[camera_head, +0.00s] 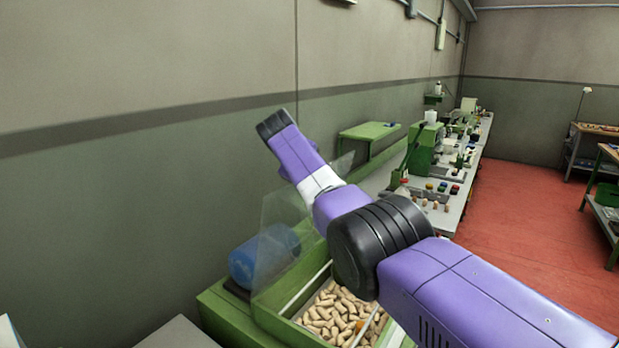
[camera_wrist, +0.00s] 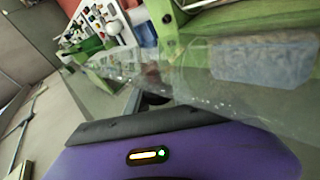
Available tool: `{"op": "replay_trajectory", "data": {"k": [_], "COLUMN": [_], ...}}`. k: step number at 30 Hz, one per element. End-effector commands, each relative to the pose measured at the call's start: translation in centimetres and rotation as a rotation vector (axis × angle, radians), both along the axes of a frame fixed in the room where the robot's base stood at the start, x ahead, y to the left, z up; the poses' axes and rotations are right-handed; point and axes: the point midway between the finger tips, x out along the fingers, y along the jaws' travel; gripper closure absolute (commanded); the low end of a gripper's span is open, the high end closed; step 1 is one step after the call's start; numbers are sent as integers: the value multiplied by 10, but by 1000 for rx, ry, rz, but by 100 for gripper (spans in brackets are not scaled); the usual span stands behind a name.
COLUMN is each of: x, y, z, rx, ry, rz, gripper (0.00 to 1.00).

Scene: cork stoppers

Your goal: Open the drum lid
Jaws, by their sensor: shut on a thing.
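The drum lid (camera_head: 281,214) is a clear, see-through panel. In the head view it stands tilted up over the green drum housing (camera_head: 228,318), beside my purple arm. Below it, an open bin (camera_head: 340,318) full of corks shows. In the wrist view the lid (camera_wrist: 215,92) stretches across the picture, with green machine parts seen through it. My gripper (camera_wrist: 152,98) shows as dark fingers at the lid, shut on it. The exact grip point is unclear. In the head view my arm hides the fingers and part of the lid.
A blue cylinder (camera_head: 263,256) lies behind the lid, near the wall. A green shelf (camera_head: 369,131) and a long bench (camera_head: 466,180) with green machines stand beyond my arm. The red floor (camera_head: 530,220) at the right is clear between the benches.

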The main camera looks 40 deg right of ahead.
Motion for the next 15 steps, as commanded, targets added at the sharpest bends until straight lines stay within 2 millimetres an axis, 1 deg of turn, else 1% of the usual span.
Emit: {"op": "replay_trajectory", "data": {"k": [7,8,9,10,11,15], "x": [0,0,0,0,0,0], "y": [-1,-1,-1,-1,-1,0], "z": [0,0,0,0,0,-1], "rx": [1,1,1,1,1,0], "ry": [-2,-2,-2,-2,-2,-1], "rz": [1,1,1,1,1,0], "gripper": [100,66,58,52,50,50]}}
